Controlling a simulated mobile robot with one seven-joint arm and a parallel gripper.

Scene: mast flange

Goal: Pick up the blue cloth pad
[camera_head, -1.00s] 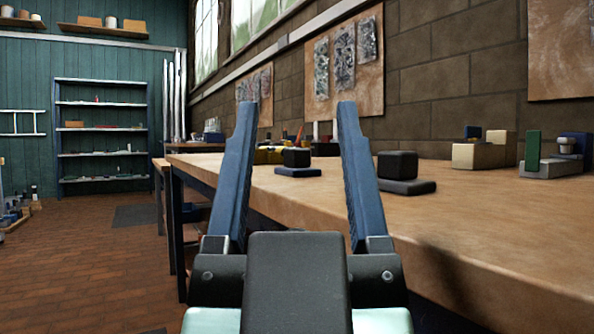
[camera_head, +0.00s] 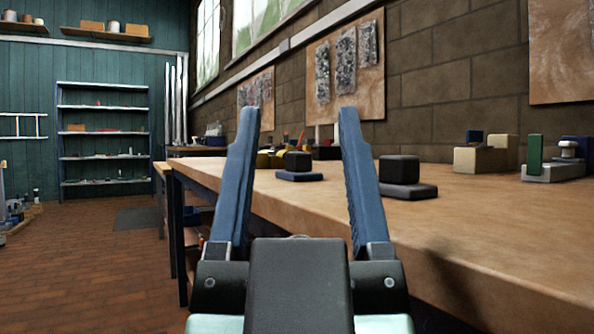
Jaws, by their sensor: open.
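A flat dark-blue pad (camera_head: 312,177) lies on the wooden workbench, with a small black block (camera_head: 298,160) on top of it. Its cloth texture cannot be made out at this size. My gripper (camera_head: 295,110) is open and empty, its two long blue fingers apart and pointing ahead. In the picture the pad shows between the fingers, farther off, and the gripper is not touching it.
The workbench (camera_head: 480,220) fills the right side. A dark grey pad (camera_head: 418,191) with another black block (camera_head: 399,169) lies just right of my right finger. Beige and green fixtures (camera_head: 535,160) stand farther right. Floor (camera_head: 90,250) is open at left.

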